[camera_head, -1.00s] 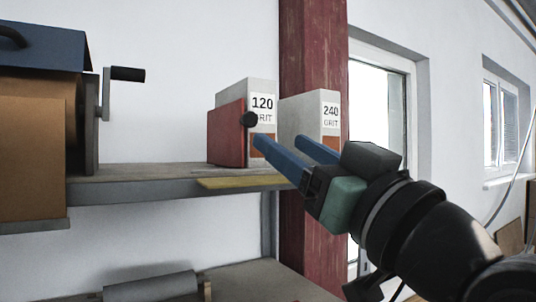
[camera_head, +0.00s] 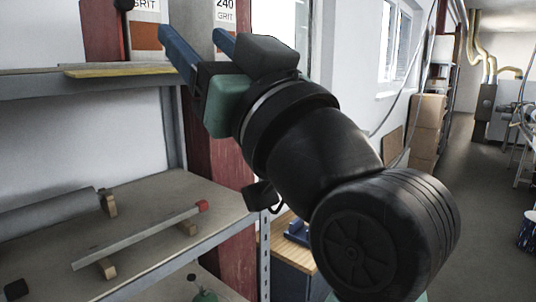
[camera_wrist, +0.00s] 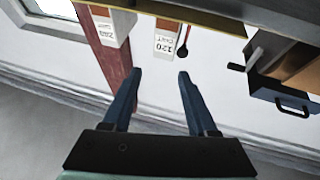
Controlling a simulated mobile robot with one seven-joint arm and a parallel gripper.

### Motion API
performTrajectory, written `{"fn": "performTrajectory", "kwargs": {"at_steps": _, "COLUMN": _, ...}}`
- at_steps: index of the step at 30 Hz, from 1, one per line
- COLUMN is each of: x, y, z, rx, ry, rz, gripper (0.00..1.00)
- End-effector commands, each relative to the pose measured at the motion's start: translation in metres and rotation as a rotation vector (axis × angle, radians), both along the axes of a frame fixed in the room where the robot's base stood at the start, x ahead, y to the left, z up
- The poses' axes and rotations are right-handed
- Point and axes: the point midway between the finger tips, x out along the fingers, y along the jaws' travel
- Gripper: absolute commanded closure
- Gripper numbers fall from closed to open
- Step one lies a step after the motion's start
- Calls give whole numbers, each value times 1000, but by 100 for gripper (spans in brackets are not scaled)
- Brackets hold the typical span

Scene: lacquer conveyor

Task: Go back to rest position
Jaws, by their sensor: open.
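My gripper (camera_head: 193,36) is open and empty, its two blue fingers spread and pointing up and to the left in the head view. It also shows in the wrist view (camera_wrist: 160,75), with nothing between the fingers. The 120 grit box (camera_head: 147,32) and the 240 grit box (camera_head: 225,13) are at the top of the head view, cut off by its edge. In the wrist view, the 120 box (camera_wrist: 166,42) and 240 box (camera_wrist: 113,30) appear upside down beyond the fingertips. The gripper appears apart from both; exact distance is unclear.
The upper shelf (camera_head: 40,86) is at left, with a yellow strip (camera_head: 120,70) on it. The lower shelf (camera_head: 150,235) holds a grey roller (camera_head: 45,212) and a bar on wooden blocks (camera_head: 140,235). A red post (camera_head: 222,165) stands behind my arm. Open floor (camera_head: 475,220) lies right.

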Motion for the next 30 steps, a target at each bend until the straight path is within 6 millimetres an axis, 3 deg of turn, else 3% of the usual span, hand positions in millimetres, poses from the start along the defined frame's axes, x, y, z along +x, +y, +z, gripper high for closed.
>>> {"fn": "performTrajectory", "kwargs": {"at_steps": 5, "x": -18, "y": -27, "z": -7, "rx": 61, "ry": -108, "rz": -285, "gripper": 41}}
{"fn": "performTrajectory", "kwargs": {"at_steps": 9, "x": -47, "y": -51, "z": -6, "rx": 95, "ry": -212, "rz": -481, "gripper": 41}}
{"fn": "performTrajectory", "kwargs": {"at_steps": 15, "x": -83, "y": -70, "z": -3, "rx": 113, "ry": -314, "rz": -648, "gripper": 41}}
{"fn": "performTrajectory", "kwargs": {"at_steps": 30, "x": -91, "y": -75, "z": -1, "rx": 116, "ry": -337, "rz": -683, "gripper": 41}}
